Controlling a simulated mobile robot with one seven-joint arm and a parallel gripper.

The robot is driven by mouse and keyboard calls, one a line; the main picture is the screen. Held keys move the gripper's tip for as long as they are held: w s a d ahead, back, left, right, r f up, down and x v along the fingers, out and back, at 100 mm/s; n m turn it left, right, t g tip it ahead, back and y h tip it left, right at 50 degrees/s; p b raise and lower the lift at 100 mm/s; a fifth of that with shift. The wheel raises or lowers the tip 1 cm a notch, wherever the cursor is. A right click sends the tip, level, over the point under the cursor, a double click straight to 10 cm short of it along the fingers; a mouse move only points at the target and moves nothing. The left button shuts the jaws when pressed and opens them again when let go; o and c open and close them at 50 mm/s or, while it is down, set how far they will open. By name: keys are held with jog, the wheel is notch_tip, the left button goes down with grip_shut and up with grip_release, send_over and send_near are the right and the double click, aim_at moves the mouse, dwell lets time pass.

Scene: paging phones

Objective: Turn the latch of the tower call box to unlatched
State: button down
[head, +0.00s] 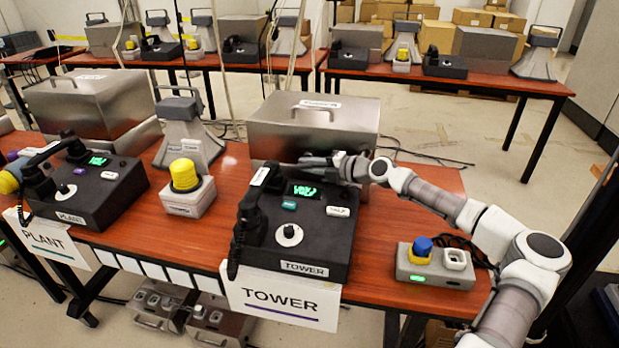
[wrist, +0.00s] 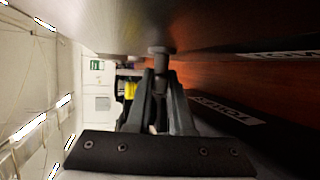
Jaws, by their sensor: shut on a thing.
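The tower call box (head: 305,130) is a steel box with a lid handle, behind the black TOWER phone (head: 295,230) in the head view. My gripper (head: 308,162) reaches in from the right, low along the box's front face. In the wrist view my gripper's fingers (wrist: 160,80) are closed around a small grey round-headed knob (wrist: 158,49), apparently the latch, beside the box's steel face (wrist: 120,22). The latch cannot be made out in the head view, where my gripper and the phone cover that area. Its exact angle is unclear.
A grey button unit with a blue knob (head: 422,246) sits at the right of the table (head: 390,285). A yellow-topped unit (head: 187,190) and the PLANT phone (head: 95,190) are to the left.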

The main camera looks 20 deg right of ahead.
jog(key=shift+a+y+b, duration=0.15)
jog(key=shift+y+b, duration=0.15)
jog(key=shift+b, duration=0.55)
jog(key=c, duration=0.8)
grip_release()
jog(key=shift+s, duration=0.1)
jog(key=shift+s+d, duration=0.25)
jog(key=shift+d, duration=0.05)
jog(key=v, duration=1.6)
jog(key=shift+s+p, duration=0.35)
jog(key=shift+p, duration=0.1)
